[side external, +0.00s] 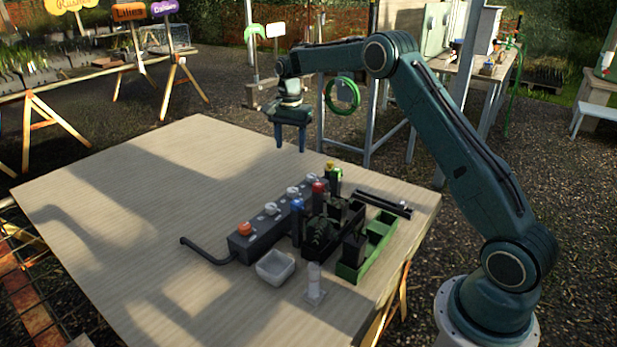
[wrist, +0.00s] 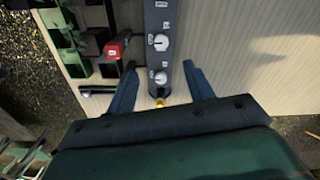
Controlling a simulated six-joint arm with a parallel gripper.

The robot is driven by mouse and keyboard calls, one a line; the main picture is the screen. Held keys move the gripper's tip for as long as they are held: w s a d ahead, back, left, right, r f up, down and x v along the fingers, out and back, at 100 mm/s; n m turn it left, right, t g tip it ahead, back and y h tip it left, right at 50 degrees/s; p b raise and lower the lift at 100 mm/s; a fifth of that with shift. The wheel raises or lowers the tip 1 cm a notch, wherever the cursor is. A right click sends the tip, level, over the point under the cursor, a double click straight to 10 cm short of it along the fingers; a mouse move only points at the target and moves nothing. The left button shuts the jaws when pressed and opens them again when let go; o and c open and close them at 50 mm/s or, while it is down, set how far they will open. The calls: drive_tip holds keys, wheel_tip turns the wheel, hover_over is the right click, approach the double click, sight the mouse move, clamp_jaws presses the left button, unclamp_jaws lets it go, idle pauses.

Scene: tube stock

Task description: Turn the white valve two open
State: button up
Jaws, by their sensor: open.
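A dark valve block (side external: 262,240) on the table carries an orange knob (side external: 246,229) at its near left end and a row of white knobs (side external: 292,192) behind it. In the wrist view the block (wrist: 160,18) runs up the picture with two white knobs, an upper one (wrist: 161,42) and a lower one (wrist: 161,77). Their labels are too small to read, so I cannot tell which is valve two. My gripper (side external: 290,149) is open and empty, above the table near the block's far end. In the wrist view its fingers (wrist: 160,68) flank the lower knob from above, apart from it.
Right of the block stand a blue-topped item (side external: 297,206), a red-topped item (side external: 318,188) and green trays (side external: 350,272). A dark hose (side external: 207,255) leaves the block. The table's left side is clear.

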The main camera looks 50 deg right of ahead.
sight(292, 190)
drive_tip(key=shift+w+d+f+m, duration=0.15)
drive_tip(key=shift+d+f, duration=0.1)
drive_tip(key=shift+f, duration=0.2)
drive_tip(key=shift+w+d+f+m, duration=0.15)
drive_tip(key=shift+d+f, duration=0.05)
drive_tip(key=shift+f, duration=0.2)
drive_tip(key=shift+f, duration=0.15)
wheel_tip(292, 190, down, 14)
drive_tip(key=shift+r, duration=0.25)
drive_tip(key=c, duration=1)
